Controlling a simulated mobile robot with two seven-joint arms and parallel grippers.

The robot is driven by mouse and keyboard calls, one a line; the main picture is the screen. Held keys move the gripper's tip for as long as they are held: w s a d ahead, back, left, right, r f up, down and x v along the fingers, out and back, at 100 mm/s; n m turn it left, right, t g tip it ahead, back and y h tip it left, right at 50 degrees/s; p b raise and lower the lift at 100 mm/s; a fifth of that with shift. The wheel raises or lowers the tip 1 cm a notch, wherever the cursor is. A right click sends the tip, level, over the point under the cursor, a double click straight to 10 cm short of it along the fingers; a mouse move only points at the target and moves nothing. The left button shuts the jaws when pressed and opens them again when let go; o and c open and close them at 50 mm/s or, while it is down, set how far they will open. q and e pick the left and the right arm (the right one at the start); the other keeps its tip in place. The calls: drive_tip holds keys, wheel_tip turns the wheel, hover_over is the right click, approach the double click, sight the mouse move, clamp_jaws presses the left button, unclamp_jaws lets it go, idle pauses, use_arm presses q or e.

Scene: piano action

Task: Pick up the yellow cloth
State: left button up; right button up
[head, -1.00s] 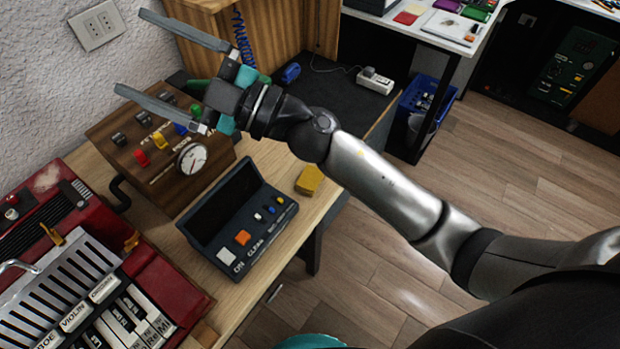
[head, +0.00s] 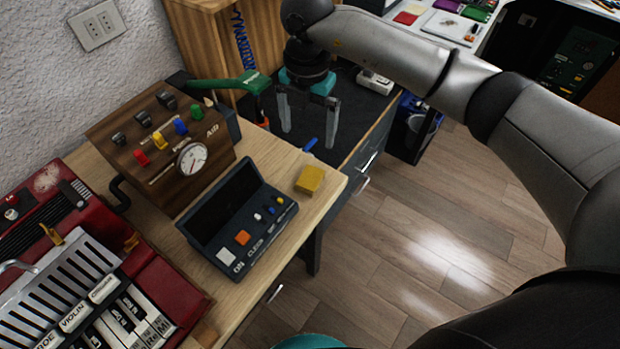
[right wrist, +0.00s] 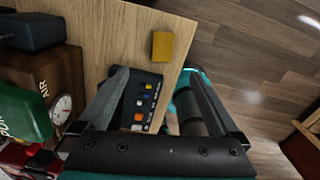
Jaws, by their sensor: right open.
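The yellow cloth (head: 310,180) is a small folded square lying on the wooden table (head: 325,196) near its right end, just right of the dark control box. It also shows in the right wrist view (right wrist: 162,46), near the table edge and beyond my fingers. My right gripper (head: 309,140) points down above the dark surface behind the cloth. Its two fingers are spread, with nothing between them, and it is apart from the cloth. In the right wrist view its fingers (right wrist: 160,98) are wide apart. My left gripper is not in view.
A dark control box with an open lid (head: 240,218) stands left of the cloth. A wooden box with a gauge (head: 165,145) and a green tool (head: 225,84) are behind it. A red accordion (head: 90,270) lies at the left. Floor is open to the right.

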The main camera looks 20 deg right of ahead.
drive_tip(key=b, duration=0.2)
hover_over(308, 178)
wheel_tip(308, 178, down, 11)
drive_tip(key=shift+w+d+r, duration=0.1)
drive_tip(key=shift+r, duration=0.1)
drive_tip(key=f, duration=0.2)
drive_tip(key=f+b, duration=0.1)
drive_tip(key=shift+s+f, duration=0.25)
drive_tip(key=shift+f, duration=0.4)
drive_tip(key=c, duration=0.6)
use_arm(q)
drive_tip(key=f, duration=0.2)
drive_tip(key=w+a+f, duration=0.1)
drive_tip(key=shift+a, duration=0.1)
use_arm(e)
drive_tip(key=shift+w, duration=0.1)
drive_tip(key=c, duration=0.8)
